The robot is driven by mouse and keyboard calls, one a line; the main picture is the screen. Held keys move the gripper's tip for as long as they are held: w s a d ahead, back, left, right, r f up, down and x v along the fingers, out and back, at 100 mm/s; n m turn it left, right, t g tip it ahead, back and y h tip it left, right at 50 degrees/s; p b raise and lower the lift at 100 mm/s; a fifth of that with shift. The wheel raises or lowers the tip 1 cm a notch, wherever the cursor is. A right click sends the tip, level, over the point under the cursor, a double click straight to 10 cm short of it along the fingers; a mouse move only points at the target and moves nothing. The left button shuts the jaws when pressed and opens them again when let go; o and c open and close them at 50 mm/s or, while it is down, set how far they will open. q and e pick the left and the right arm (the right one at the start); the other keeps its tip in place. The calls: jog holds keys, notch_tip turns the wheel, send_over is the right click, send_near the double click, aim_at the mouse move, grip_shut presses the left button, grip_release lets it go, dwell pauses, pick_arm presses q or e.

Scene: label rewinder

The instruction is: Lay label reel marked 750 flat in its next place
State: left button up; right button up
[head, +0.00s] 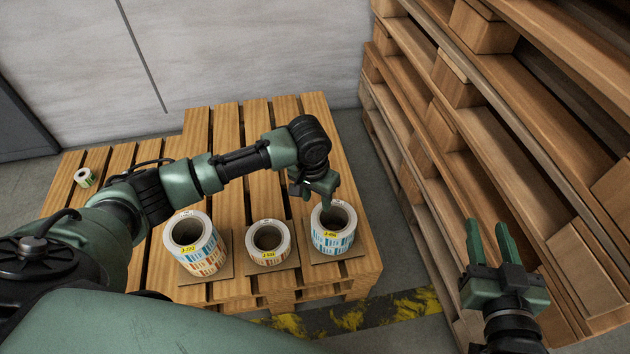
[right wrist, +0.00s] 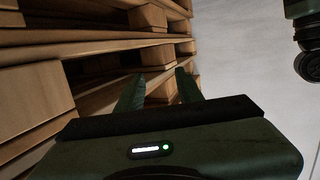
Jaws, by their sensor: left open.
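Three label reels stand with their cores upward near the front edge of the wooden pallet: a tall left reel (head: 205,262), a shorter middle reel (head: 267,257) and a right reel (head: 333,244). Each has a yellow tag, too small for me to read surely, so I cannot tell which is 750. My left gripper (head: 326,205) is open, pointing down at the right reel, with a finger at its core opening; I cannot tell whether it touches. My right gripper (head: 489,240) is open and empty, right of the pallet; its fingers also show in the right wrist view (right wrist: 158,90).
The reels sit on square cardboard sheets on the pallet (head: 255,112). A small reel (head: 84,177) lies at the far left. Tall stacked pallets (head: 480,125) rise close to my right gripper. The pallet's back part is bare. Yellow-black floor marking (head: 360,315) runs in front.

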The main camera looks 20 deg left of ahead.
pick_arm(q)
notch_tip(320, 180, up, 6)
jog(key=p, duration=0.2)
jog(key=s+d+f+m+t+h, duration=0.1)
jog(key=s+d+t+h, duration=0.1)
jog(key=s+d, duration=0.3)
jog(key=s+d+m+t+h, duration=0.1)
jog(key=s+d+h, duration=0.1)
jog(key=d, duration=0.6)
jog(key=s+a+r+t+y, duration=0.1)
jog(key=s+a+r+t, duration=0.1)
jog(key=a, duration=0.3)
jog(key=s+a+r+n+t+y, duration=0.1)
jog(key=s+a+r+t, duration=0.2)
jog(key=s+a, duration=0.1)
jog(key=shift+s+a+y, duration=0.3)
jog(key=shift+a, duration=0.35)
pick_arm(e)
jog(key=s+d+f+g+h, duration=0.1)
jog(key=s+d+f+g, duration=0.2)
jog(key=s+f+g, duration=0.3)
notch_tip(320, 180, down, 3)
jog(key=shift+f+h, duration=0.1)
jog(key=shift+h, duration=0.3)
